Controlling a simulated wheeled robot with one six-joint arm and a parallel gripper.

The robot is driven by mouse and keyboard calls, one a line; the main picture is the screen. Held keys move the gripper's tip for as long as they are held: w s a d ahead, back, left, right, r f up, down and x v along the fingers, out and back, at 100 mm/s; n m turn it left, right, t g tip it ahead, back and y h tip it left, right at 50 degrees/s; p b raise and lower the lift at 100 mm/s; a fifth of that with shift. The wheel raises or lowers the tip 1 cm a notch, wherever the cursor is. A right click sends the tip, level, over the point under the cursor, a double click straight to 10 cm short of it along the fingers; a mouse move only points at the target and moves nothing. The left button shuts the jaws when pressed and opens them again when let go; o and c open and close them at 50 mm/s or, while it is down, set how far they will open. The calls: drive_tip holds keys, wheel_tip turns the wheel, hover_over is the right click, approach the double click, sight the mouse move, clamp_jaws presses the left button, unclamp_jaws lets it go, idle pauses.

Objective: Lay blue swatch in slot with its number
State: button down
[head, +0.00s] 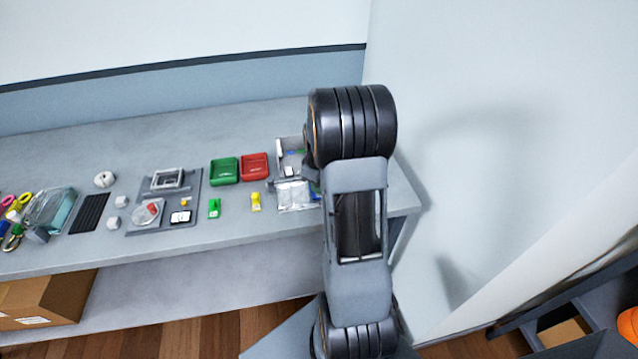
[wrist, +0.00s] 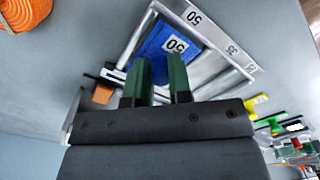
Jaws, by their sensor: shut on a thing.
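The blue swatch (wrist: 150,42) carries a white label reading 50. My gripper (wrist: 158,62) has its green fingers shut on the swatch's near edge in the wrist view. The swatch is over a pale grey tray (wrist: 232,52) with numbered slots, at the end whose rim reads 50. I cannot tell whether the swatch touches the slot floor. In the head view my arm hides the gripper, and the tray (head: 296,195) shows partly beside it.
An orange block (wrist: 103,94) lies near the tray, and an orange ribbed object (wrist: 24,10) is at the upper left. In the head view a green bin (head: 224,170) and a red bin (head: 255,166) stand left of the tray. A wall rises to the right.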

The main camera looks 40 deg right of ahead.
drive_tip(key=shift+f, duration=0.15)
drive_tip(key=c, duration=1)
unclamp_jaws()
drive_tip(key=shift+o, duration=0.7)
drive_tip(key=o, duration=0.3)
drive_tip(key=shift+r+p, duration=2.2)
drive_tip(key=shift+r, duration=0.9)
